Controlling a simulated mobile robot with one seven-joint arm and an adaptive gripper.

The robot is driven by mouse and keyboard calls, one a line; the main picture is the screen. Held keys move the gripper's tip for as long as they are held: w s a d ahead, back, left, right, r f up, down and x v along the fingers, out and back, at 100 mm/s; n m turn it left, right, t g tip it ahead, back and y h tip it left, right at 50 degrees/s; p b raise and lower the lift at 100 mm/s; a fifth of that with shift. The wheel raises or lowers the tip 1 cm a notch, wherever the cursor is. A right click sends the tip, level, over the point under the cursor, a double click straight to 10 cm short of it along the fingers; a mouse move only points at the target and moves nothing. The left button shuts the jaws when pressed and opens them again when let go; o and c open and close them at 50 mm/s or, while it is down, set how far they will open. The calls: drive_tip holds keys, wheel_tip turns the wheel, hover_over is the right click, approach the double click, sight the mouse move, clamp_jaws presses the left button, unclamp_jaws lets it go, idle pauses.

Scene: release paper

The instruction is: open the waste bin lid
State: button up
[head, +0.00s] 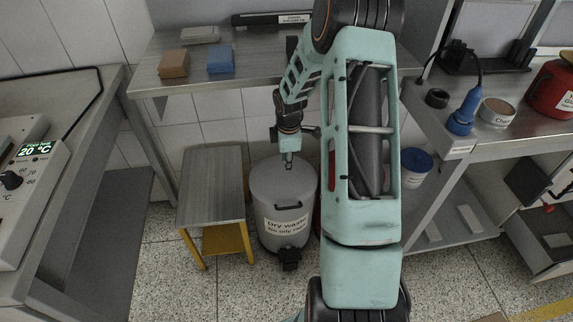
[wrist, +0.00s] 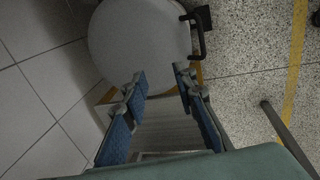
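The waste bin (head: 283,226) is a grey cylinder labelled "Dry waste", standing upright on the floor. Its round lid (head: 272,182) is shut. A dark handle (head: 289,207) sits at the front of the bin, with a black pedal (head: 289,258) low down. In the wrist view the lid (wrist: 138,42) fills the top, with the black handle (wrist: 201,38) at its right edge. My gripper (head: 288,160) is above the lid in the head view. In the wrist view my gripper (wrist: 160,75) has its two blue-padded fingers apart, with nothing between them. I see no contact with the handle.
A stool (head: 211,185) with yellow legs stands close left of the bin. A metal table (head: 200,76) with boxes is behind it. A blue-lidded container (head: 416,160) is to the right, partly behind my arm. Speckled floor (head: 340,290) is open in front.

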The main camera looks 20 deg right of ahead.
wheel_tip(320, 180, up, 9)
drive_tip(key=s, duration=0.1)
drive_tip(key=shift+s+a, duration=0.25)
drive_tip(key=shift+s, duration=0.05)
drive_tip(key=shift+r, duration=0.1)
